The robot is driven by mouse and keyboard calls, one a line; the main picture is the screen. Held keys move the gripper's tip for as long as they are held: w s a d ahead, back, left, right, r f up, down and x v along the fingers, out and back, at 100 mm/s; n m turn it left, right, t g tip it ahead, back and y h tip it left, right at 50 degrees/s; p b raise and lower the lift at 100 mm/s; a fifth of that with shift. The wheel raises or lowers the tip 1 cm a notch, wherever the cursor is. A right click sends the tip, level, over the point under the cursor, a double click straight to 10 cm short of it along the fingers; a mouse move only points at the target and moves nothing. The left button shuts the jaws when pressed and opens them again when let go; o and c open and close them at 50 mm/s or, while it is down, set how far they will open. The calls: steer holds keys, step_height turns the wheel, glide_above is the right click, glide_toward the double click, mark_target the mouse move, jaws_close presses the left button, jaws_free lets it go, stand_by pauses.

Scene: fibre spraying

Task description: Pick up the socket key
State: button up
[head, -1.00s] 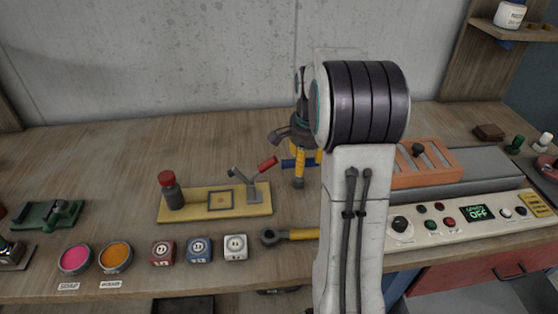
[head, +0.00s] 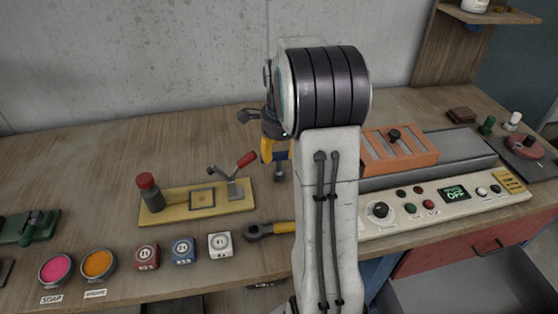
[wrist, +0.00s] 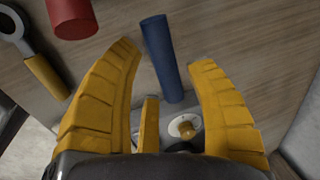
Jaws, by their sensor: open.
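The socket key appears to be the tool with a blue bar handle. In the head view its blue handle (head: 283,155) shows beside my gripper's yellow finger, with a grey stem below it; my arm hides part of it. In the wrist view the blue bar (wrist: 163,58) runs lengthwise between my two yellow fingers. My gripper (wrist: 168,55) is open, with one finger on each side of the bar in the picture and a visible gap on both sides. In the head view my gripper (head: 270,148) is mostly behind my arm. I cannot tell its exact height over the key.
A yellow plate (head: 180,212) with a red-handled clamp (head: 240,165) stands left of the key. A ring-ended tool with a yellow handle (head: 283,228) lies in front. A control panel (head: 410,225) and orange rack (head: 385,158) are right. The bench behind is clear.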

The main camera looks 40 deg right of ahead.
mark_target(278, 160)
steer(key=shift+w+d+f+p, duration=0.15)
steer(key=shift+f+p, duration=0.25)
steer(key=shift+f, duration=0.7)
steer(key=shift+w+f+p, duration=0.2)
steer(key=shift+f+p, duration=0.15)
steer(key=shift+f, duration=0.75)
steer(key=shift+w+d+f+p, duration=0.15)
steer(key=shift+f+p, duration=0.25)
steer(key=shift+f, duration=0.7)
steer(key=shift+o, duration=0.3)
jaws_close()
steer(key=shift+w, duration=0.1)
